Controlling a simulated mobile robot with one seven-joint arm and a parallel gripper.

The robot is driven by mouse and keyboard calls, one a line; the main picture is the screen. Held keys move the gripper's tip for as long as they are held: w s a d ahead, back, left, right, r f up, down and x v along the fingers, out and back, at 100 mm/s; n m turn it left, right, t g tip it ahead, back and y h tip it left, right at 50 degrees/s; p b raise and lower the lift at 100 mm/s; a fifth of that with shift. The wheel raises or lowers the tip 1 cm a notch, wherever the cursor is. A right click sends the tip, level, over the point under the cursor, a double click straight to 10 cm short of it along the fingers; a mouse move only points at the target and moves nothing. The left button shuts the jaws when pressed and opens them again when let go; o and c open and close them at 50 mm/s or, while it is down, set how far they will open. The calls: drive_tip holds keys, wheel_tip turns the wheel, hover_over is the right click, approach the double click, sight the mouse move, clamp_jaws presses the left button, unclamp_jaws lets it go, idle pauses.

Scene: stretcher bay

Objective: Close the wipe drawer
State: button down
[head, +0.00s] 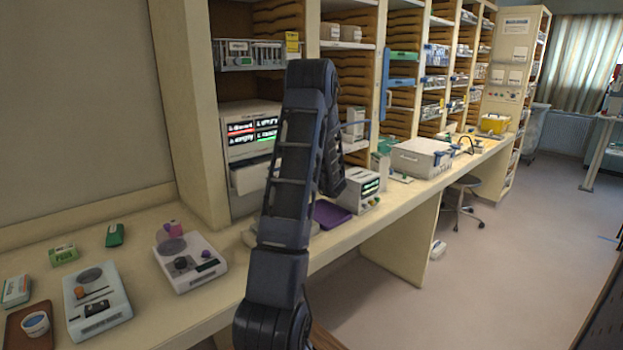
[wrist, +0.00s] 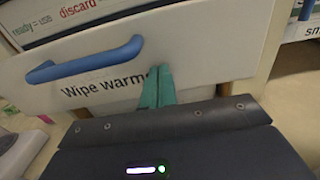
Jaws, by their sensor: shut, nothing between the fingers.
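The wipe drawer (wrist: 195,50) shows in the wrist view as a pale front panel with a blue bar handle (wrist: 85,62) and the printed words "Wipe warme...", the rest covered. In the head view the drawer (head: 250,177) juts from the lower part of the wipe warmer cabinet (head: 240,122), partly hidden by my arm. My gripper (wrist: 158,84) has green fingertips, shut and empty, in front of the panel to the right of the handle. Whether the fingertips touch the panel I cannot tell. My arm hides the gripper in the head view.
White devices (head: 97,300) and (head: 190,262) small boxes stand on the counter (head: 240,290) at left. A purple tray (head: 330,214) and a white instrument (head: 358,190) stand right of my arm. Open floor (head: 470,290) lies at the right.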

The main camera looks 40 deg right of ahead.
drive_tip(key=w, duration=0.6)
drive_tip(key=shift+w, duration=0.3)
drive_tip(key=shift+w+r, duration=0.15)
drive_tip(key=shift+w, duration=0.25)
drive_tip(key=shift+w+a+r, duration=0.1)
drive_tip(key=shift+r, duration=0.05)
drive_tip(key=s, duration=1.4)
drive_tip(key=shift+s+f, duration=0.3)
drive_tip(key=shift+s, duration=0.1)
